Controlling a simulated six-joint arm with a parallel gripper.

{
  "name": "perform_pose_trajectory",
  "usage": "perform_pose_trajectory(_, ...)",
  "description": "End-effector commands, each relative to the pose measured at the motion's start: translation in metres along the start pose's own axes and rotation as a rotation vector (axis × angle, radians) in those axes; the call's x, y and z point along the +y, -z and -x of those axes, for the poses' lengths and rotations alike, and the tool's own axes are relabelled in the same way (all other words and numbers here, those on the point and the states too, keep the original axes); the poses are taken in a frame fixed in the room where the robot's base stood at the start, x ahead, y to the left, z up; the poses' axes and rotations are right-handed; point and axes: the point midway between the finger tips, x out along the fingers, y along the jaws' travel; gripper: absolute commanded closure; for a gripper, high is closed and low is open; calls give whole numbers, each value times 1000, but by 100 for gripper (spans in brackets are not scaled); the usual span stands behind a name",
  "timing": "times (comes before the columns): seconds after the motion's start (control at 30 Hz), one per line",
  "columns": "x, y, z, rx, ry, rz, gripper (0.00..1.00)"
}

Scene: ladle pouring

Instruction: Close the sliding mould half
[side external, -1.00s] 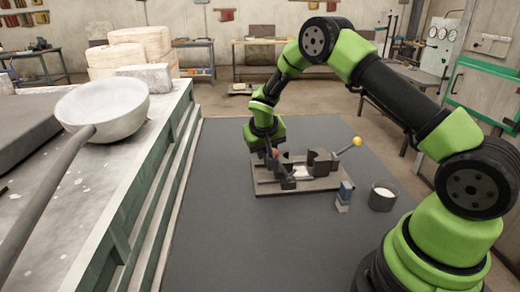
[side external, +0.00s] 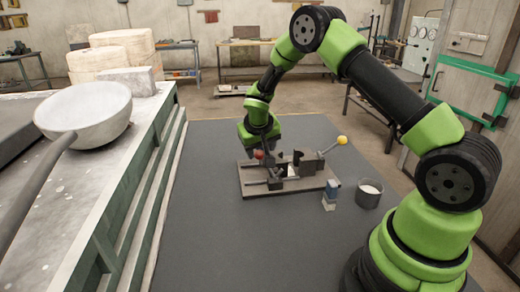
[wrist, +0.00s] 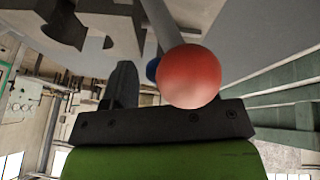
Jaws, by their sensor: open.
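The mould stands on a dark base plate (side external: 250,189) on the grey floor mat. Its two dark blocks, a left half (side external: 276,173) and a right half (side external: 309,165), are apart with a light gap between them. A red ball knob (side external: 258,154) is on the left side and a yellow ball knob (side external: 342,140) on the right. My gripper (side external: 262,148) is open, right at the red knob. In the wrist view the red knob (wrist: 188,76) sits in front of my palm beside one finger (wrist: 122,85); the other finger is not clear. I cannot tell whether they touch.
A small blue and grey block (side external: 330,197) and a dark cup (side external: 367,193) with white contents stand right of the base plate. A large ladle (side external: 85,113) rests on the bench (side external: 150,135) at left. The front of the mat (side external: 245,255) is clear.

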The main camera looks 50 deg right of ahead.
Motion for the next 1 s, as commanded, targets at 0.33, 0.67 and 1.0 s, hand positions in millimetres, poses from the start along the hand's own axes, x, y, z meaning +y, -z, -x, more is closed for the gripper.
perform_pose_trajectory(0.33,0,1,66,4,3,-1,48)
perform_pose_trajectory(0.67,0,0,90,0,1,1,48)
perform_pose_trajectory(1.0,-11,5,91,-2,-31,8,87)
